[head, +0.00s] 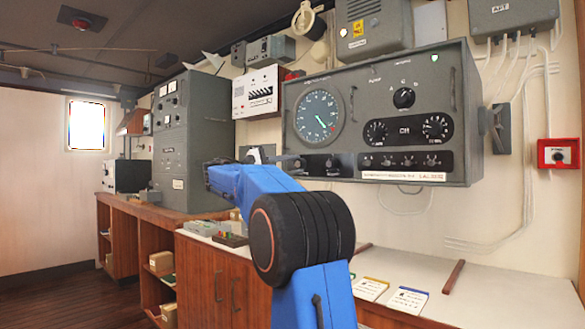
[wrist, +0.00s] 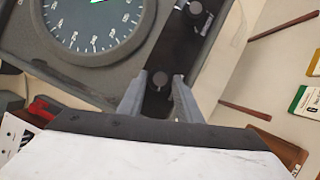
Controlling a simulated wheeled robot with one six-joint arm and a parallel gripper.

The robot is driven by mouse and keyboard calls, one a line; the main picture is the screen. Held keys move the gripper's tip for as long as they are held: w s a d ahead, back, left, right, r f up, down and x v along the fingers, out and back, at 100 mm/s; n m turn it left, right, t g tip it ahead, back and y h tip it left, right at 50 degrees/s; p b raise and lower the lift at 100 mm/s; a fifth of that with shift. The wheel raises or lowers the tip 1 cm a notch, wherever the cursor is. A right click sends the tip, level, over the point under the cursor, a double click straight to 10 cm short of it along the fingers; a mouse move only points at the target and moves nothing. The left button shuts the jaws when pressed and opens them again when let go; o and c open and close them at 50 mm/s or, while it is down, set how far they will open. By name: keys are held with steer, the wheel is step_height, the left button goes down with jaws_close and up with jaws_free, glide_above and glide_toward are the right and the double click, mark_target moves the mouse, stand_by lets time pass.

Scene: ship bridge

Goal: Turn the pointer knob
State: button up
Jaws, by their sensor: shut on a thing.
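My gripper (wrist: 157,92) is at the lower left of the grey console (head: 460,75), below its round dial (head: 320,116). Its two grey fingers stand on either side of a small dark round knob (wrist: 160,79) on the black strip, and the gripper is shut on it. In the head view my gripper (head: 285,160) reaches the left end of this strip, and the held knob is hidden or too small to make out. Another knob (wrist: 195,8) on the strip is free. A larger black pointer knob (head: 404,97) sits at the console's upper right, away from my gripper.
Below the console is a long counter (head: 500,296) with several cards (head: 407,301) and a wooden strip (head: 454,276). A tall grey cabinet (head: 200,120) stands at left. A red box (head: 558,154) is on the right wall. The floor at left is free.

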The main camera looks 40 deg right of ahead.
steer(key=m+y, duration=0.1)
steer(key=m, duration=0.1)
steer(key=m+y, duration=0.1)
steer(key=m, duration=0.2)
steer(key=shift+r, duration=0.2)
stand_by(0.4)
steer(key=o, duration=1)
steer(key=shift+o, duration=0.2)
steer(key=v, duration=1.7)
steer(key=shift+a+r, duration=0.2)
steer(key=shift+r, duration=0.05)
